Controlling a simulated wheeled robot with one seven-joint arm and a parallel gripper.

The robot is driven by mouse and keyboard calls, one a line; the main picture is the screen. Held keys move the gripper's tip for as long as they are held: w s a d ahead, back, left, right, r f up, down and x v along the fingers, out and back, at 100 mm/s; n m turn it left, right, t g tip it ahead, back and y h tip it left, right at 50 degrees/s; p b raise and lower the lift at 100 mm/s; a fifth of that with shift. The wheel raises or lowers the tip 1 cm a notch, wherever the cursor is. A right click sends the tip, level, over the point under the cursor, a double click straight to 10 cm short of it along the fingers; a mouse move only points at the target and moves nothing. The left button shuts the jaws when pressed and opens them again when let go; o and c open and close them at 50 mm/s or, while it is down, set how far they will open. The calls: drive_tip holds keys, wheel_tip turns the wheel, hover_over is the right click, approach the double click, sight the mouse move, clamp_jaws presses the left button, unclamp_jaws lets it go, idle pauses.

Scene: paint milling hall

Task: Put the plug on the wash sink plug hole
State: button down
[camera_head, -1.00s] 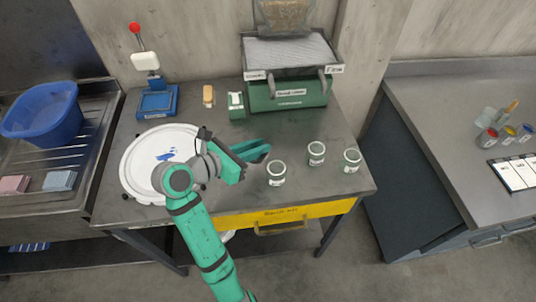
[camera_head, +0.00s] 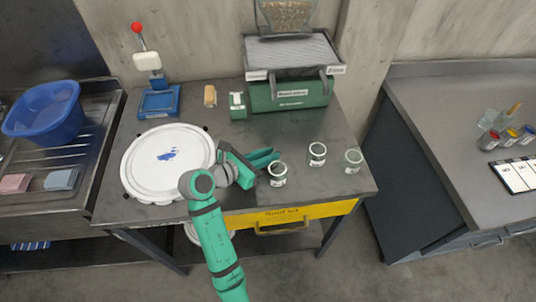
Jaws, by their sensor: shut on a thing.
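The wash sink (camera_head: 88,165) is at the far left, a metal basin unit with a ribbed drainer. I cannot make out a plug or a plug hole in this view.
A large white lid (camera_head: 135,180) with a blue smear lies left of my gripper. A green milling machine (camera_head: 290,94) and a blue-based press (camera_head: 158,103) stand behind. A blue tub (camera_head: 45,115) sits on the sink.

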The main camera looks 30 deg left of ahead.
drive_tip(key=shift+f, duration=0.1)
drive_tip(key=c, duration=1.7)
unclamp_jaws()
